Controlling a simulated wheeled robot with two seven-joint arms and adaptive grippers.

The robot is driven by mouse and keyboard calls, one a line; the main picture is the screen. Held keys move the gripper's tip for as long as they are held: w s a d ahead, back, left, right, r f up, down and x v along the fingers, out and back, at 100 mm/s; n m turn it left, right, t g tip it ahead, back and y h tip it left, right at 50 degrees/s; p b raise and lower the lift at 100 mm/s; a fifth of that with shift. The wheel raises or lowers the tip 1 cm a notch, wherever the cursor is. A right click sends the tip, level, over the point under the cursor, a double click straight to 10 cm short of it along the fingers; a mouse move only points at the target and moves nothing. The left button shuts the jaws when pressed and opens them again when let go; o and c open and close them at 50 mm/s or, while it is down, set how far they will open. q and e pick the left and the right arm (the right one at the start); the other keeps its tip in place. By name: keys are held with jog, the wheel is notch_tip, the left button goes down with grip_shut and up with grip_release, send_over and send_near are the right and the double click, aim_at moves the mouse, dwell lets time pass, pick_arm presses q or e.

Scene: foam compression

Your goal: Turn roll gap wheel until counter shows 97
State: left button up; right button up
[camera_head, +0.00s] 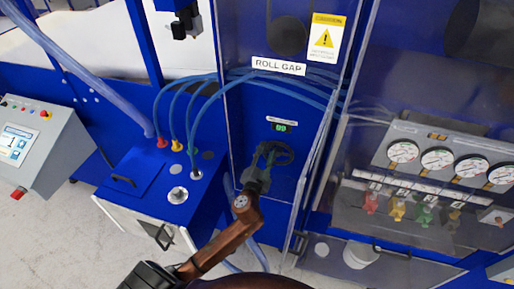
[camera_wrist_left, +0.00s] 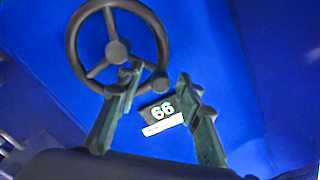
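The grey three-spoked roll gap wheel (camera_wrist_left: 117,50) is on a blue panel in the left wrist view; in the head view my gripper partly hides the wheel (camera_head: 284,153). The small counter with green digits (camera_head: 282,127) above it appears to read 99. In the wrist view the counter (camera_wrist_left: 162,111) is upside down, so its digits look like 66. My left gripper (camera_wrist_left: 157,80) has its fingers apart, with part of the lower rim showing between them. I cannot tell whether a finger touches the wheel. My right gripper is in neither view.
A "ROLL GAP" label (camera_head: 279,66) is above the counter. A clear panel edge (camera_head: 313,185) stands close to the right of my left arm. Blue hoses (camera_head: 215,88) run left to a blue cabinet (camera_head: 137,180). Pressure gauges (camera_head: 437,159) are at the right.

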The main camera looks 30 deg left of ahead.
pick_arm(q)
jog(key=shift+c, duration=0.2)
grip_shut()
dwell(0.3)
